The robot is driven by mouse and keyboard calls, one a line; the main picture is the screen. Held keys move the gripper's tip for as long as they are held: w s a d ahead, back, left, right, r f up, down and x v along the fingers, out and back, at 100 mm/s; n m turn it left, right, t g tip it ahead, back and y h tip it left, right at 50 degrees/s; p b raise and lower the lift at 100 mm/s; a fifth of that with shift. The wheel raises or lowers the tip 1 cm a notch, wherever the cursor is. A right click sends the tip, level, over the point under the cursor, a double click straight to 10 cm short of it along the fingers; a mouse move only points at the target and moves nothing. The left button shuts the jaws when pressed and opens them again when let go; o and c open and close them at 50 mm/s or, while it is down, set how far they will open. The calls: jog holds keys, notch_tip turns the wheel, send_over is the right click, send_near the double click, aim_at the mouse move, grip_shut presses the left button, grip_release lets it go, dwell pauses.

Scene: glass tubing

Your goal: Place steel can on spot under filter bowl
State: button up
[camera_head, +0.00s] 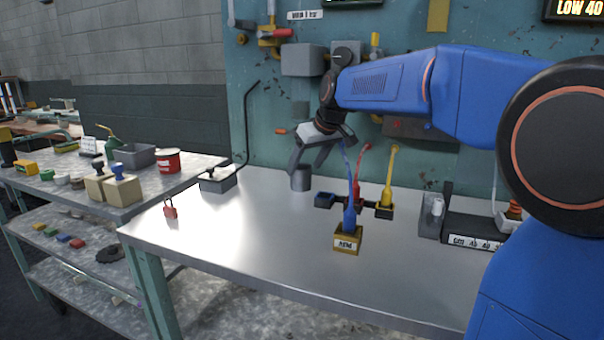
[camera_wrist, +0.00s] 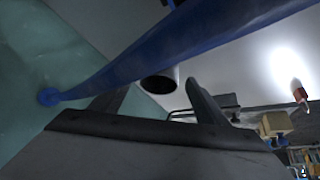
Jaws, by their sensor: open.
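The steel can (camera_head: 301,178) is a grey cylinder standing upright on the steel bench near the back wall. In the wrist view a dark round cylinder end (camera_wrist: 160,83), seemingly the can, shows beyond and between my fingertips. My gripper (camera_head: 308,166) is open, its fingers pointing down just above or beside the can. Nothing is between the fingers (camera_wrist: 160,90); whether they touch the can I cannot tell. I cannot clearly pick out a filter bowl or a marked spot; grey boxes (camera_head: 302,60) and pipework are on the wall panel above.
A blue tube (camera_head: 350,190) rises from a yellow block (camera_head: 348,240) close to my gripper and crosses the wrist view (camera_wrist: 190,40). Red (camera_head: 358,175) and yellow (camera_head: 389,175) tubes stand behind. A grey box (camera_head: 217,179) sits left; the bench's front left is mostly clear.

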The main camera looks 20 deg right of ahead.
jog(key=v, duration=0.6)
jog(key=shift+s+r, duration=0.15)
jog(key=shift+r, duration=0.1)
